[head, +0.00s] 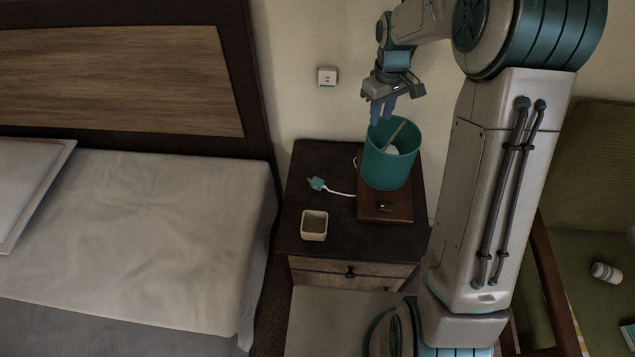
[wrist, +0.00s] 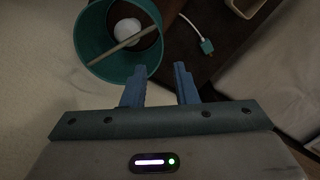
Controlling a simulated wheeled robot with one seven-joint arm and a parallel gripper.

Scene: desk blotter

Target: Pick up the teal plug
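The teal plug (head: 317,184) lies on the dark nightstand top (head: 306,165), left of the lamp, with a white cord running right from it. In the wrist view the teal plug (wrist: 207,46) shows at the upper right, beyond my fingertips. My gripper (head: 382,112) is above the back of the nightstand, higher than the plug and to its right, beside the upper rim of the teal lampshade. In the wrist view my gripper (wrist: 158,72) has its two blue fingers apart with nothing between them.
The lamp with a teal shade (head: 387,169) stands on a wooden base (head: 397,212) close to my gripper. A small beige square cup (head: 314,225) sits at the nightstand's front left. A bed (head: 150,220) is on the left, and a wall outlet (head: 327,77) is behind.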

